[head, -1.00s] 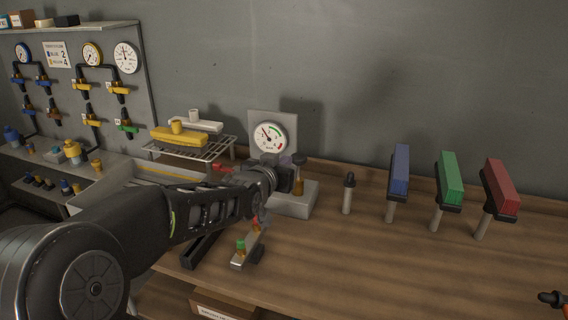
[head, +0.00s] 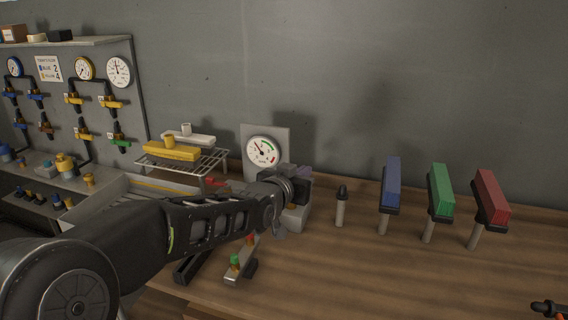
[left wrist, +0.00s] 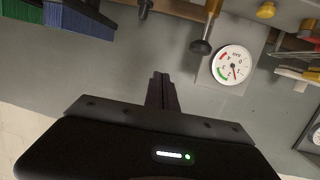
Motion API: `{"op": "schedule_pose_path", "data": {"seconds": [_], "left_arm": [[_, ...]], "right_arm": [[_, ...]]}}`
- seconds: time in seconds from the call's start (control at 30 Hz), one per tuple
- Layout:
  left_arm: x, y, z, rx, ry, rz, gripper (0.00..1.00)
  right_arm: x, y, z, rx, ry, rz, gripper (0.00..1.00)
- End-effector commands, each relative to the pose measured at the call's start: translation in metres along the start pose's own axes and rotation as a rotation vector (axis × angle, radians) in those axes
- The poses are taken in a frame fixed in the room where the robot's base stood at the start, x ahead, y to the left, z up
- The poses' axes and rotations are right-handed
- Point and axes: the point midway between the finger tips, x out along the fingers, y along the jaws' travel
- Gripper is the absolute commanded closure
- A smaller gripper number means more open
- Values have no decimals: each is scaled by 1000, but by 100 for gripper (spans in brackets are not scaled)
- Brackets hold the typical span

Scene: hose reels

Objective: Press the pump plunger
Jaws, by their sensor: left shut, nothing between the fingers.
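The pump's grey base (head: 297,217) stands on the wooden bench below the round gauge. In the head view my left gripper (head: 302,174) is over the base and hides the plunger. My right gripper is not in view.
The gauge (head: 262,150) stands behind the pump. A black-topped post (head: 341,206) and blue (head: 391,182), green (head: 440,191) and red (head: 490,197) blocks on stands are to the right. A wire rack (head: 188,160) is at the left. The bench front right is mostly clear.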

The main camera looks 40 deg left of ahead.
Motion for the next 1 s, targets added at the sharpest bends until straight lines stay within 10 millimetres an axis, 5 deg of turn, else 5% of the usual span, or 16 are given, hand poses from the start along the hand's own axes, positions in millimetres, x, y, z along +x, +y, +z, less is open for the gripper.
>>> {"op": "schedule_pose_path", "data": {"seconds": [0.2,0.5,0.77,1.0], "left_arm": [[8,68,-5,-18,-25,141,100],[22,122,32,1,-127,241,100],[26,132,57,62,-193,239,100],[23,103,46,129,-188,165,100]], "right_arm": [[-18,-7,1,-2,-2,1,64],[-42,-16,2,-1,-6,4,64],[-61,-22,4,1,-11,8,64],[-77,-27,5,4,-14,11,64]]}}
